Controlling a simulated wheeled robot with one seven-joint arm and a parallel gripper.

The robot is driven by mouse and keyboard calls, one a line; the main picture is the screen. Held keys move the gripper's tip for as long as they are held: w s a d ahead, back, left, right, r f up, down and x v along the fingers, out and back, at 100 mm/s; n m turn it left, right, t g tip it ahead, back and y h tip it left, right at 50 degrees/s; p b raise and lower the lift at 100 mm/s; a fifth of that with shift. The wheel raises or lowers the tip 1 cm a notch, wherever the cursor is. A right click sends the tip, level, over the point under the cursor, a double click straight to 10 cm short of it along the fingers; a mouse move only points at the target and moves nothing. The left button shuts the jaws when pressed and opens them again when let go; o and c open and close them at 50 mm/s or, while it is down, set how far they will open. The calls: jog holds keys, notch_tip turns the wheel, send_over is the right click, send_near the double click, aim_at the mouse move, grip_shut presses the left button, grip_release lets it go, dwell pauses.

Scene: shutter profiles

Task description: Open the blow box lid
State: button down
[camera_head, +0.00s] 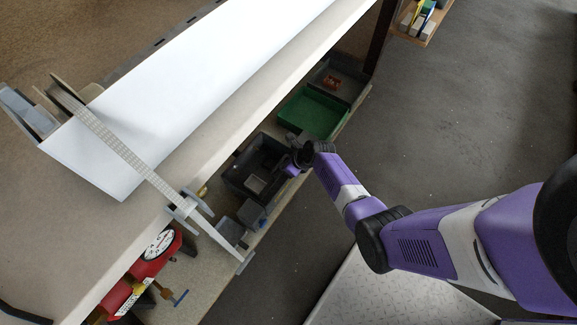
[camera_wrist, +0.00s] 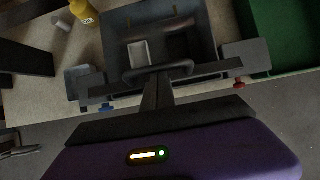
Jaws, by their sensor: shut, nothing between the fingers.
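My gripper (camera_head: 295,152) is low at the front of the lower shelf, by the right edge of a dark open-topped box (camera_head: 238,182). In the wrist view, my gripper (camera_wrist: 158,84) is shut and empty, its dark fingers in front of the dark box (camera_wrist: 113,24). I cannot tell whether it touches the box. A pale block lies inside. A small grey box (camera_head: 251,213) stands left of it. No label or clear lid shows, so I cannot tell which one is the blow box.
A green tray (camera_head: 312,112) and a grey bin (camera_head: 338,80) sit to the right on the shelf. A worktop with a white profile (camera_head: 200,90) overhangs the shelf. A yellow bottle (camera_wrist: 84,12) stands behind left.

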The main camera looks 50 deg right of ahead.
jog(key=w+r+p, duration=0.6)
jog(key=w+r, duration=0.5)
jog(key=shift+w+a+r, duration=0.15)
jog(key=shift+w+a, duration=0.05)
jog(key=shift+p, duration=0.3)
